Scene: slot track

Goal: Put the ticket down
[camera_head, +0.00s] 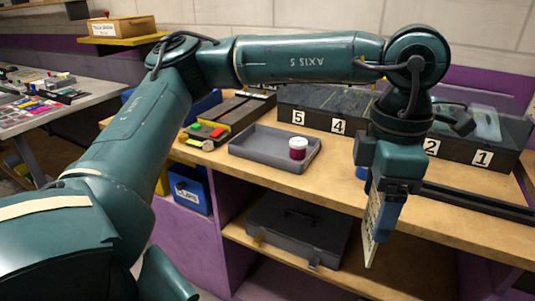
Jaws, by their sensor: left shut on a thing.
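My left gripper (385,208) points down in front of the wooden workbench (350,185), at the right of the picture. It is shut on the ticket (372,235), a thin pale card that hangs upright, nearly edge-on. The ticket's lower end is in the air, lower in the picture than the bench's front edge. The fingers hide part of the card. My right gripper is not in view.
A grey tray (255,151) with a white and dark red jar (298,147) stands on the bench. Behind is a dark slotted rack (463,143) with number labels. A grey toolbox (290,232) sits on the lower shelf. Some bench top beside the tray is clear.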

